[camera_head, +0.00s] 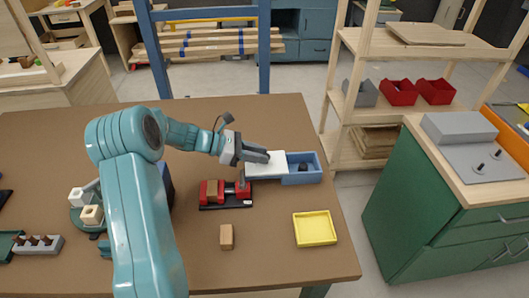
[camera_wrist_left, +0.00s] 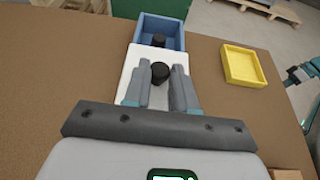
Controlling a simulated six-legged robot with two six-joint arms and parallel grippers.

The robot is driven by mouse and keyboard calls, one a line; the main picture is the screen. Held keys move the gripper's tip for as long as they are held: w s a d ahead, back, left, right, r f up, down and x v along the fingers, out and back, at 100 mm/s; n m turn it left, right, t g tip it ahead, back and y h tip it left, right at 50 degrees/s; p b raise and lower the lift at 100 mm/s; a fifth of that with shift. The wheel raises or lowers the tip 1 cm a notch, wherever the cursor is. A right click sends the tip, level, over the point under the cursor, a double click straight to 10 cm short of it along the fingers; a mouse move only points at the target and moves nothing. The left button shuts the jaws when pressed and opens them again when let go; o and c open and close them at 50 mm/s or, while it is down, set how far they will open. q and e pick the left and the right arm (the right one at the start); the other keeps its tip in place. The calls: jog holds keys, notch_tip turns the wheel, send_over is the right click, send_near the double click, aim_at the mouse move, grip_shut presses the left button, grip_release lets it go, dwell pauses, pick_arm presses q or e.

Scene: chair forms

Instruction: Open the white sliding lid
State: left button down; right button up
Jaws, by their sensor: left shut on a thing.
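The white sliding lid (camera_head: 265,165) is partly drawn off the blue box (camera_head: 313,163) toward the left. The right part of the box is open, with a dark object (camera_head: 303,168) inside. In the left wrist view the white lid (camera_wrist_left: 126,72) lies in front of the blue box (camera_wrist_left: 172,26). My left gripper (camera_wrist_left: 164,72) is shut on the lid's black knob (camera_wrist_left: 160,70), with a finger on each side. In the head view my left gripper (camera_head: 258,156) hides the knob. A teal and dark part, probably my right gripper (camera_wrist_left: 297,76), shows at the left wrist view's right edge; its jaws are unclear.
A red vise-like fixture (camera_head: 212,197) with a brown block stands just in front of the lid. A yellow tray (camera_head: 316,230) and a small wooden block (camera_head: 226,236) lie nearer the front. The brown table (camera_head: 280,262) is clear around them.

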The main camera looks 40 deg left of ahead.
pick_arm(q)
jog(key=shift+r, duration=0.1)
jog(key=c, duration=0.9)
grip_release()
jog(key=v, duration=1.6)
jog(key=shift+s, duration=0.2)
jog(key=shift+r, duration=0.1)
